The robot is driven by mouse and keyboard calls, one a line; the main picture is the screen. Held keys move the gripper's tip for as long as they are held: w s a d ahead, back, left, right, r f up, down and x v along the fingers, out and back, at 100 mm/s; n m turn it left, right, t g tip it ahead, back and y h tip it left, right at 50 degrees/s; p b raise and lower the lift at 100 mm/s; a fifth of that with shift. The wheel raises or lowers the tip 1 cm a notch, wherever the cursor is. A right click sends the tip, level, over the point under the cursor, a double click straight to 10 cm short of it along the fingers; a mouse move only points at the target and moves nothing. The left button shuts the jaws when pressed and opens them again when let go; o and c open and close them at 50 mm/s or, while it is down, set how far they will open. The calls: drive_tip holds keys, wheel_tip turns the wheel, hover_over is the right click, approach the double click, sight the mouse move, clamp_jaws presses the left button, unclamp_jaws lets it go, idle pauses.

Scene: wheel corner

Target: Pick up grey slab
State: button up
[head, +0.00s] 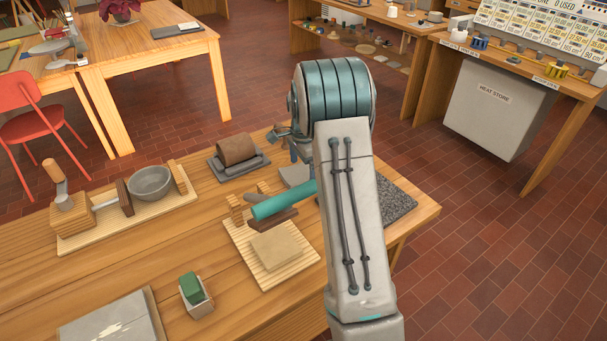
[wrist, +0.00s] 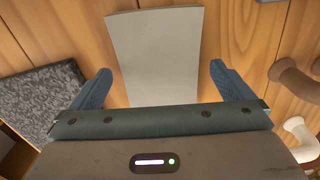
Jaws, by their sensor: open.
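The grey slab (wrist: 157,50) lies flat on the wooden table, pale and smooth, and fills the middle of the wrist view. Its near end is hidden behind my gripper's body. In the head view a small part of the grey slab (head: 294,174) shows just left of my arm, and the rest is hidden. My gripper (wrist: 162,82) is open and empty, with one blue finger on each side of the slab. I see no finger touching it.
A dark speckled plate (wrist: 40,105) lies left of the slab in the wrist view, and brown tool parts (wrist: 295,78) lie to the right. In the head view, a ribbed board (head: 240,232) with a teal roller (head: 284,200) and a brown roll on a dark base (head: 237,150) stand close by.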

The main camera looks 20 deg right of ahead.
drive_tip(key=shift+f, duration=0.45)
drive_tip(key=shift+c, duration=0.3)
drive_tip(key=c, duration=1.2)
drive_tip(key=shift+r, duration=0.1)
